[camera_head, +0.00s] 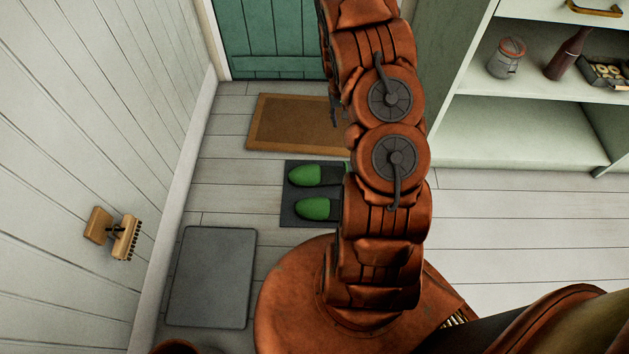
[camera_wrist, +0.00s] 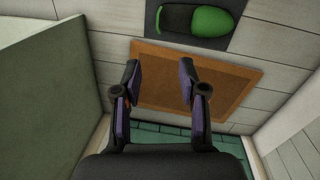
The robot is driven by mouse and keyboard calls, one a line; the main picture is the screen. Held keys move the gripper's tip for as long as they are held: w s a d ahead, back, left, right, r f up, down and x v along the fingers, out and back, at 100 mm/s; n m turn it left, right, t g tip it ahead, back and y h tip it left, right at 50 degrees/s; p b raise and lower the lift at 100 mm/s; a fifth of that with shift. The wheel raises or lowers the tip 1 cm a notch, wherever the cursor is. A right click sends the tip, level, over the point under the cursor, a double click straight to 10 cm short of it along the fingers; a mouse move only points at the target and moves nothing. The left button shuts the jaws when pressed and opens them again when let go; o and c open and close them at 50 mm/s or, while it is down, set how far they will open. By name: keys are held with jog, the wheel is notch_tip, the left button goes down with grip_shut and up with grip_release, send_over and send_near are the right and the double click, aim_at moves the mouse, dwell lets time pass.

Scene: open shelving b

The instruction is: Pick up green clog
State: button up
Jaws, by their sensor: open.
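Two green clogs, a far one (camera_head: 306,175) and a near one (camera_head: 314,208), sit side by side on a dark grey mat (camera_head: 288,220) on the floor. My arm hides their right ends in the head view. In the wrist view one clog (camera_wrist: 212,21) shows at the top, with a green toe and a dark opening, on the dark mat (camera_wrist: 150,32). My gripper (camera_wrist: 158,66) is open and empty, its two fingers apart over the brown doormat, short of the clog.
A brown doormat (camera_head: 262,122) lies before a green door (camera_head: 268,40). A grey mat (camera_head: 211,278) lies at the lower left. Brushes (camera_head: 126,238) are on the left wall. Open shelving (camera_head: 520,140) on the right holds a jar (camera_head: 507,60) and a bottle (camera_head: 566,55). Floor below it is clear.

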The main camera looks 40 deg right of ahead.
jog(key=shift+m+t+y, duration=0.4)
jog(key=shift+m+t, duration=0.1)
jog(key=shift+m, duration=0.1)
jog(key=d+f+b, duration=0.1)
jog(key=f+b, duration=0.1)
jog(key=f, duration=0.7)
jog(key=d+f+b, duration=0.2)
jog(key=f+b, duration=0.1)
jog(key=f, duration=0.6)
jog(key=d+f+b, duration=0.1)
jog(key=f+b, duration=0.2)
jog(key=f, duration=0.7)
jog(key=shift+s+d+f, duration=0.1)
jog(key=shift+s+d, duration=0.15)
jog(key=shift+d, duration=0.1)
jog(key=shift+f+b, duration=0.7)
jog(key=shift+f, duration=0.7)
jog(key=shift+d+f+b, duration=0.15)
jog(key=shift+f+b, duration=0.6)
jog(key=shift+f, duration=0.55)
jog(key=shift+d+f+b, duration=0.15)
jog(key=shift+f+b, duration=0.55)
jog(key=shift+f, duration=0.55)
grip_shut()
